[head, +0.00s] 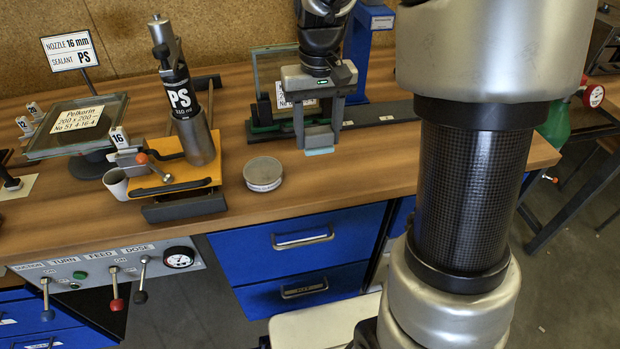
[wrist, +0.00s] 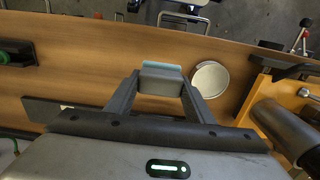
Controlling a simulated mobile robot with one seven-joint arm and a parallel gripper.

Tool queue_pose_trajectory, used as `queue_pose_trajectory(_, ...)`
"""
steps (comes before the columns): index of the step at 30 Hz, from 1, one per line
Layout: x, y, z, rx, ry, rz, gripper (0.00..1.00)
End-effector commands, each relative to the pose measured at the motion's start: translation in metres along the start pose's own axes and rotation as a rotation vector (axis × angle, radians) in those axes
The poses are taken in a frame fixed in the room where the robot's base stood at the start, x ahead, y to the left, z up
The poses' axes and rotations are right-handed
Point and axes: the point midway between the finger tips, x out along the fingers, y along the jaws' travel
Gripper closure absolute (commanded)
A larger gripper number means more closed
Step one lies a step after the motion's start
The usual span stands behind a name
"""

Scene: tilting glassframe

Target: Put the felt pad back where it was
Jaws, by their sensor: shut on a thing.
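My gripper (head: 319,133) points down over the wooden bench, right of the middle, and is shut on a grey block (head: 319,137). A thin pale blue strip, apparently the felt pad (head: 320,151), shows at the block's lower edge. In the wrist view the grey block (wrist: 161,79) sits between both fingers, with the pale blue strip (wrist: 161,66) along its far edge. I cannot tell whether the strip is fixed to the block or lies on the bench, nor whether the block touches the bench.
A round lidded tin (head: 263,173) stands left of my gripper. Left of it is an orange stand (head: 176,184) with the PS sealant cartridge (head: 182,100). A glass pane in a dark rail (head: 370,116) stands close behind. Bare bench lies in front and to the right.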

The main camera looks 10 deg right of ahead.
Motion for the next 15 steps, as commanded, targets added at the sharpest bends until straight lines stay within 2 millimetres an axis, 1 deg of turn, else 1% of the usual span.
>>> queue_pose_trajectory(1, 0.013, 0.0, 0.001, 0.0, -0.005, 0.0, 0.73)
queue_pose_trajectory(3, 0.025, 0.0, 0.001, 0.0, -0.005, 0.0, 0.73)
queue_pose_trajectory(10, 0.049, 0.0, 0.001, 0.0, -0.004, 0.0, 0.73)
queue_pose_trajectory(15, 0.078, 0.0, 0.001, 0.0, -0.005, 0.0, 0.73)
